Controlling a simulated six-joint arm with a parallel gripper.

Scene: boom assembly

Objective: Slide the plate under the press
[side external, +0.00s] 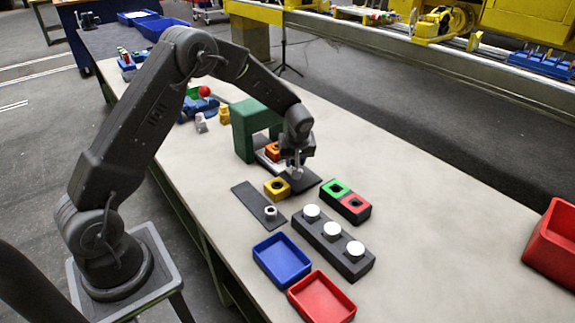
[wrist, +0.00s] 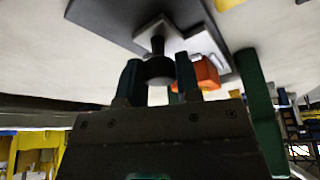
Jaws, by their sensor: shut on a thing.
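The green press (side external: 243,128) stands on the table as an arch. A pale plate (side external: 262,161) with an orange block (side external: 272,150) on it lies at the press opening; how far it is under cannot be told. My gripper (side external: 297,172) is low in front of the press, to the right of the orange block. In the wrist view, my gripper (wrist: 158,70) is shut on a dark knob (wrist: 158,45) standing on the pale plate (wrist: 198,42). The orange block (wrist: 208,74) is beside the right finger, and a green press leg (wrist: 250,70) is further right.
A dark base plate (side external: 306,184) lies under the work. A yellow block (side external: 277,189), a dark strip with a small ring piece (side external: 271,212), a green and red holder (side external: 345,197) and a rack with white knobs (side external: 332,231) stand close by. Blue (side external: 282,262) and red trays (side external: 321,298) are nearer.

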